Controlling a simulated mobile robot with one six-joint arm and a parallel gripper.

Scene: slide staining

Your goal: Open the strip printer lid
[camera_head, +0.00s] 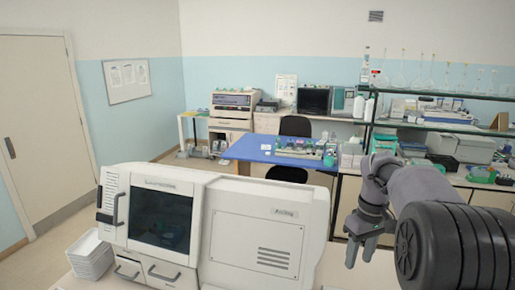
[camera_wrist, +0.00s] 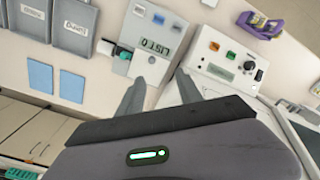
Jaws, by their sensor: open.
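My gripper (camera_head: 362,250) is at the right of the head view, pointing down, with its fingers apart. In the wrist view my gripper (camera_wrist: 160,85) is open and empty, with both fingers reaching toward two pale devices. One is a white device (camera_wrist: 150,65) with small coloured keys, a lettered label and a dark part at its left side. The other is a pale panel (camera_wrist: 207,57) with coloured buttons, a small greenish display and a dark knob. I cannot tell which one is the strip printer, and no lid is clearly visible. The fingers appear apart from both devices.
A purple object (camera_wrist: 260,25) is at upper right. A large white machine (camera_head: 268,222) fills the head view's foreground. A blue-topped table (camera_head: 252,150) stands beyond.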

